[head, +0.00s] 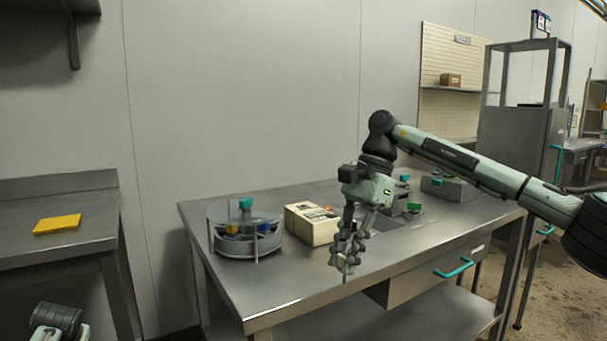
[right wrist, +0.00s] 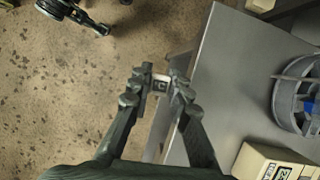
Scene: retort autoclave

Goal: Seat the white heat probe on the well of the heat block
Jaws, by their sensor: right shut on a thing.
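My right gripper (head: 345,264) hangs fingers-down over the front edge of the steel table. It also shows in the right wrist view (right wrist: 159,85), shut on a small pale piece, which looks like the white heat probe (right wrist: 160,84). The fingers cover most of it. A cream box with labels (head: 312,224) stands on the table behind and left of the gripper, apart from it; its corner shows in the right wrist view (right wrist: 262,163). I cannot tell for certain which device is the heat block, and no well is clear.
A round grey rack with a clear top (head: 245,232) stands at the table's left. Grey devices (head: 450,187) stand at the back right, partly behind my arm. The table's front left (head: 280,284) is clear. A yellow pad (head: 58,224) lies on the side bench.

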